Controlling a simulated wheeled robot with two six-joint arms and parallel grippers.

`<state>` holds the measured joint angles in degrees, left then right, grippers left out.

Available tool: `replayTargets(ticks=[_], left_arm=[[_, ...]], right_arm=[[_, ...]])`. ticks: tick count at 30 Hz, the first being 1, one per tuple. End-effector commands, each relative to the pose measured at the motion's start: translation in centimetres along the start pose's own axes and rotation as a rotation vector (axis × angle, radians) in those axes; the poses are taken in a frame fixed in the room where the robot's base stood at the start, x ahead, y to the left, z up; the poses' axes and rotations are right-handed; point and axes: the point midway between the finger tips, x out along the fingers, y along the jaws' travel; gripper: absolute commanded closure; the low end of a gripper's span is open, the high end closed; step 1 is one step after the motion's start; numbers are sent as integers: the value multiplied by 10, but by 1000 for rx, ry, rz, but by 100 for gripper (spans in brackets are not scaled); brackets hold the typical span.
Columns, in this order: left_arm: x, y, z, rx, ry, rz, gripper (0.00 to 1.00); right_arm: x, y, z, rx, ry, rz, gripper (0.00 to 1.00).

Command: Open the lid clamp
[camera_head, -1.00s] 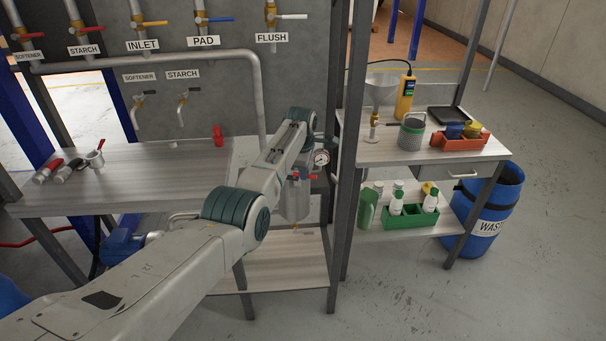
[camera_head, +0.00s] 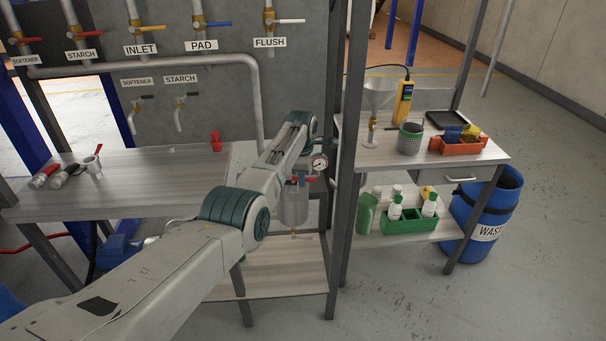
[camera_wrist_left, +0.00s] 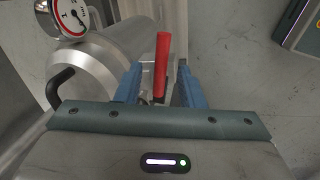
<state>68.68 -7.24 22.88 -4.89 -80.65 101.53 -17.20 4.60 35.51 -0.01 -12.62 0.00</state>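A metal canister (camera_head: 293,205) with a round pressure gauge (camera_head: 320,162) stands behind the bench's right post area, partly hidden by my left arm. A red-handled lever (camera_head: 311,180) shows at its top. In the left wrist view, the steel canister (camera_wrist_left: 105,62) and gauge (camera_wrist_left: 68,16) are at upper left. My left gripper (camera_wrist_left: 159,68) has its two blue fingers apart. A red handle (camera_wrist_left: 163,50) stands between them, with a gap visible on both sides. Whether this handle is the lid clamp's is not certain. My right gripper is not in view.
A grey bench (camera_head: 130,183) at left carries loose valve parts (camera_head: 68,173) and a small red part (camera_head: 216,141). A dark post (camera_head: 350,150) stands right of the canister. Beyond it, a side table (camera_head: 380,155) holds a funnel, mesh cup and red tray.

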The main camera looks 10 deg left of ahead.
Motion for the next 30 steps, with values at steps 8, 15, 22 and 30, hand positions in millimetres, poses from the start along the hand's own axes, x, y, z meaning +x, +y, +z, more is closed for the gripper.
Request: replayTargets(ticks=[8, 15, 22, 30], left_arm=[[-1, 0, 0, 1, -1, 0, 65], [-20, 0, 1, 1, -1, 2, 65], [-60, 1, 0, 1, -2, 5, 65], [-100, 0, 0, 1, -1, 1, 65]], right_arm=[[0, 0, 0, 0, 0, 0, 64], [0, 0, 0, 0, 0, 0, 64], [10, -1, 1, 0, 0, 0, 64], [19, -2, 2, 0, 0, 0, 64]])
